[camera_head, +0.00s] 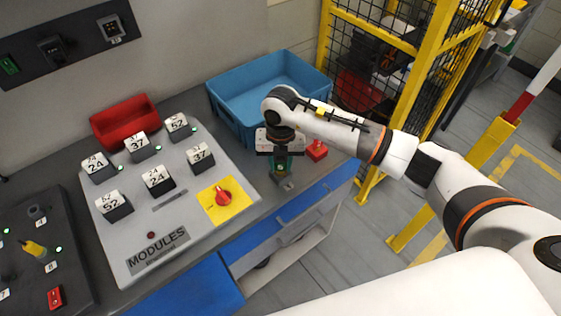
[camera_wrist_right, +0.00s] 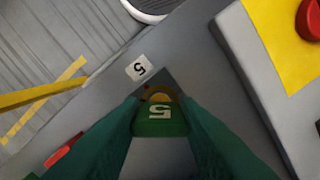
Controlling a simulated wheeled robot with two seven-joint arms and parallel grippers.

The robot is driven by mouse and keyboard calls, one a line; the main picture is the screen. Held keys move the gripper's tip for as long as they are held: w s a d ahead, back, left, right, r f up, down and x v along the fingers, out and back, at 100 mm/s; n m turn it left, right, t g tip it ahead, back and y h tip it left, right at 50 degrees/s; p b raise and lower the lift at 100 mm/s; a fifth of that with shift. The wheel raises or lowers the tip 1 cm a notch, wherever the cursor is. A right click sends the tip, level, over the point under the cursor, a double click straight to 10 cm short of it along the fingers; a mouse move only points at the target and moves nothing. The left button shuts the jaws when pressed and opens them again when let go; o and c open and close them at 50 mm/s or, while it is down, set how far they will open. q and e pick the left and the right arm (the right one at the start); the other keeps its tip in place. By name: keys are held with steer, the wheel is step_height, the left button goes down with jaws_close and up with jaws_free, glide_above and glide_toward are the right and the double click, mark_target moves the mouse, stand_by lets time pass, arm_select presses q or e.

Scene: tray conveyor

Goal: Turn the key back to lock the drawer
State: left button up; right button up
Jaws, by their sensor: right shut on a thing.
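My right gripper (camera_head: 281,168) points down over the counter's front part. In the right wrist view its two green fingers are shut on a key with a green head (camera_wrist_right: 160,122) marked 5. A brass-coloured round part (camera_wrist_right: 160,97) shows just beyond the key head, at a dark lock plate. The key's shaft and how far it is turned are hidden. In the head view the lock block (camera_head: 281,181) sits under the fingers on the counter. Blue drawer fronts (camera_head: 290,216) run below the counter edge. My left gripper is not in view.
A white label (camera_wrist_right: 139,68) reading 5 lies beside the lock. A red box (camera_head: 317,150) stands right of the gripper, a blue crate (camera_head: 232,121) behind. The modules panel (camera_head: 126,236) with a red knob (camera_head: 223,197) lies left. A yellow-framed cage (camera_head: 377,37) stands behind right.

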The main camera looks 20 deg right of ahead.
steer(key=shift+n+b, duration=0.9)
steer(key=shift+n, duration=0.7)
steer(key=shift+n+b, duration=0.5)
steer(key=shift+b, duration=0.05)
steer(key=shift+n+b, duration=0.6)
steer(key=shift+n, duration=0.3)
